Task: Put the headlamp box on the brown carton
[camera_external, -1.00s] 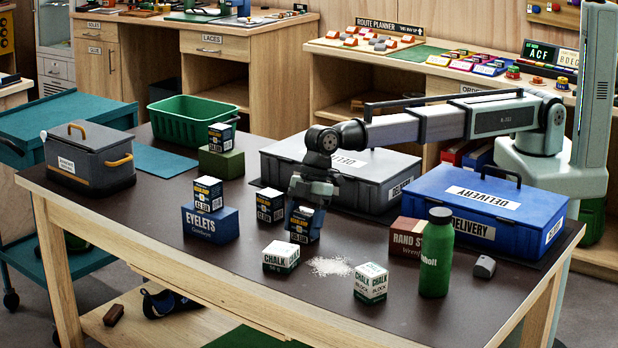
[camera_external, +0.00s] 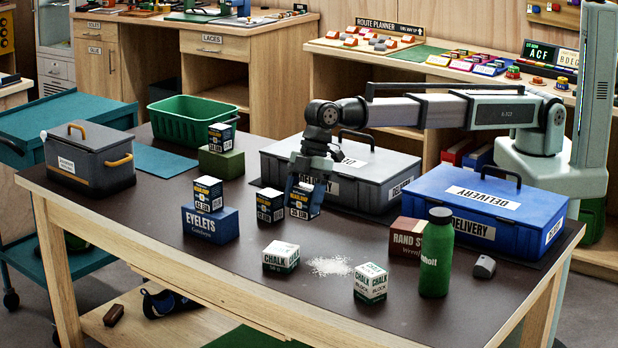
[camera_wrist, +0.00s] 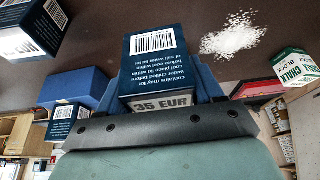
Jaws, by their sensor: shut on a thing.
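My gripper (camera_external: 306,188) is shut on a navy and white headlamp box (camera_external: 302,206), held just above the dark table. In the wrist view the held box (camera_wrist: 155,55) sits between the blue fingers and reads "35 EUR". Similar headlamp boxes stand on the table just left of it (camera_external: 270,206), on the blue "Eyelets" carton (camera_external: 208,194), and on the green carton (camera_external: 220,137). The brown carton (camera_external: 407,238) stands to the right, in front of the blue delivery case and partly hidden by the green bottle. Its visible top is bare.
A grey case (camera_external: 345,175) stands behind my gripper and the blue delivery case (camera_external: 480,215) behind the carton. The green bottle (camera_external: 436,255) stands close to the carton's right. Two chalk boxes (camera_external: 281,257) (camera_external: 370,283) and spilled white powder (camera_external: 330,266) lie in front.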

